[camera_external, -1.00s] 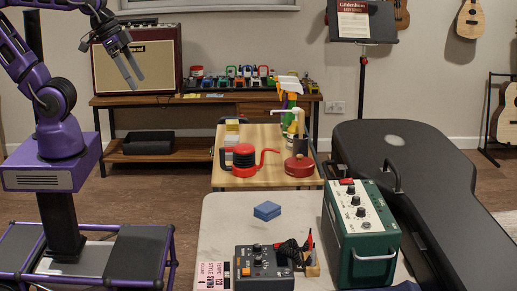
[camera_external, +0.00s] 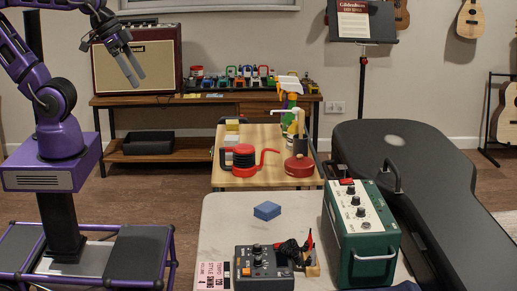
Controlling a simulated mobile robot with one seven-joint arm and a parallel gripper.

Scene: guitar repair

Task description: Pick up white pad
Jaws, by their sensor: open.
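A small whitish block (camera_external: 231,140), which looks most like the white pad, is on the wooden table (camera_external: 262,183) in the middle. It sits between a yellow block (camera_external: 232,126) and a grey block (camera_external: 243,155); its exact shape is too small to tell. My gripper (camera_external: 136,81) is at the upper left, high in the air in front of the amplifier. Its two fingers are apart and point down to the right, with nothing between them. It is well left of and above the whitish block in the picture.
A red-and-black coiled item (camera_external: 244,160) and a red-based lamp-like tool (camera_external: 299,165) stand near the pale block. The nearer pale table holds a blue block (camera_external: 267,210), a dark control box (camera_external: 263,268) and a green case (camera_external: 361,235). A black guitar case (camera_external: 420,170) fills the right.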

